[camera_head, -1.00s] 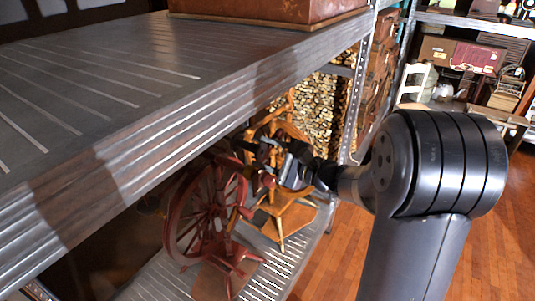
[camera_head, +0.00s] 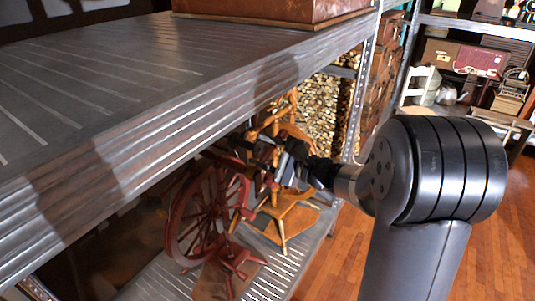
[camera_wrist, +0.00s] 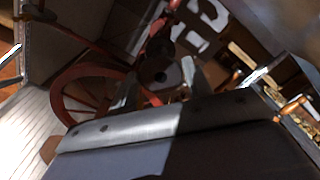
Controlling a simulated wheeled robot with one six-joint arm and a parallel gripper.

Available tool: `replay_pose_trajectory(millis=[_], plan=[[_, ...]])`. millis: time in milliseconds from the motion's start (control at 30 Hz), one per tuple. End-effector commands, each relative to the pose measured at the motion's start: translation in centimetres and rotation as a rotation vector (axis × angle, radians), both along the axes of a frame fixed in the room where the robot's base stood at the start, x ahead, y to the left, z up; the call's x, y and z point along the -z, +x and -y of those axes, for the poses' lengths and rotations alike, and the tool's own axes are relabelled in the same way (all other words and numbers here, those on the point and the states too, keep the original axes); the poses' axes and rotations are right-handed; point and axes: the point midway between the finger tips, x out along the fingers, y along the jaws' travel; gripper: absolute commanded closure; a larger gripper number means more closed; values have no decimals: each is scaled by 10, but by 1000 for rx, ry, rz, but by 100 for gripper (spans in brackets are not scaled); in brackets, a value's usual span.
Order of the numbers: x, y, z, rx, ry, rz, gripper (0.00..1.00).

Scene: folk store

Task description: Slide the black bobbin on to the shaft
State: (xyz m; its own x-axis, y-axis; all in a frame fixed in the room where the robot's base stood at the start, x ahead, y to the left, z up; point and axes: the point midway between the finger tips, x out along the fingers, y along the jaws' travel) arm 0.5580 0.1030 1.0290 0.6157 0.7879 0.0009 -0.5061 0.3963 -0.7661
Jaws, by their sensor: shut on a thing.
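A dark red spinning wheel (camera_head: 208,212) stands on the lower metal shelf. My gripper (camera_head: 272,156) is beside its upper right part, under the upper shelf's edge. In the wrist view the wheel (camera_wrist: 64,106) is at the left. There, my gripper (camera_wrist: 160,90) is shut on the black bobbin (camera_wrist: 158,72), a dark round piece with a hole in its end face, held between the fingertips. Red parts of the spinning wheel are right behind and above the bobbin. I cannot make out the shaft, nor tell whether the bobbin touches it.
The upper metal shelf (camera_head: 120,90) overhangs the work from the left, with a brown case (camera_head: 270,8) on it. A wooden spinning wheel or stool (camera_head: 285,218) stands close behind on the lower shelf (camera_head: 265,278). A metal post (camera_head: 365,80) rises behind my arm. The wooden floor at right is clear.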

Motion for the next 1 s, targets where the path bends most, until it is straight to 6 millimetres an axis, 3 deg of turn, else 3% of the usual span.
replay_pose_trajectory(millis=[1000], plan=[[1, 25, -33, -1, -1, -1, 63]])
